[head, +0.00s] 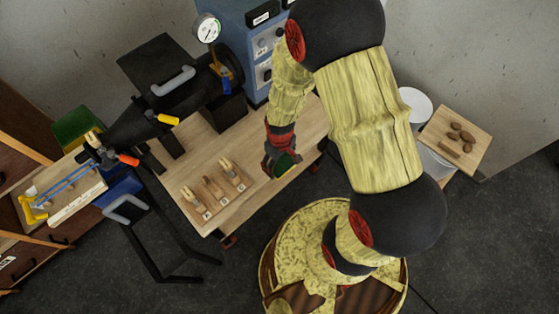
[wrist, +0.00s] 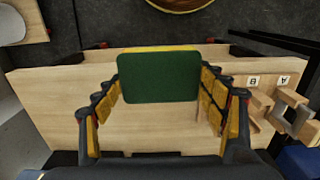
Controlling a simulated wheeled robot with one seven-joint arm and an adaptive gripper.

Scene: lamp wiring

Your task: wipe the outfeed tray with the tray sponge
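My gripper (head: 281,158) hangs over the wooden bench (head: 262,140), near its right side in the head view. In the wrist view its yellow-padded fingers (wrist: 161,82) sit on both sides of the tray sponge, a green pad (wrist: 158,78) with a yellow edge. The fingers appear closed on the sponge's two sides. A bit of green sponge (head: 284,164) shows at the gripper in the head view. No tray is clearly marked as the outfeed tray; a shallow wooden tray (head: 75,206) with blue rods is at the far left.
Several wooden holders (head: 212,190) with letter labels stand on the bench, left of my gripper. A black machine (head: 165,75) and blue cabinet (head: 236,45) stand behind. A small wooden stand (head: 470,130) with brown pieces is at right. Bare benchtop lies below the gripper.

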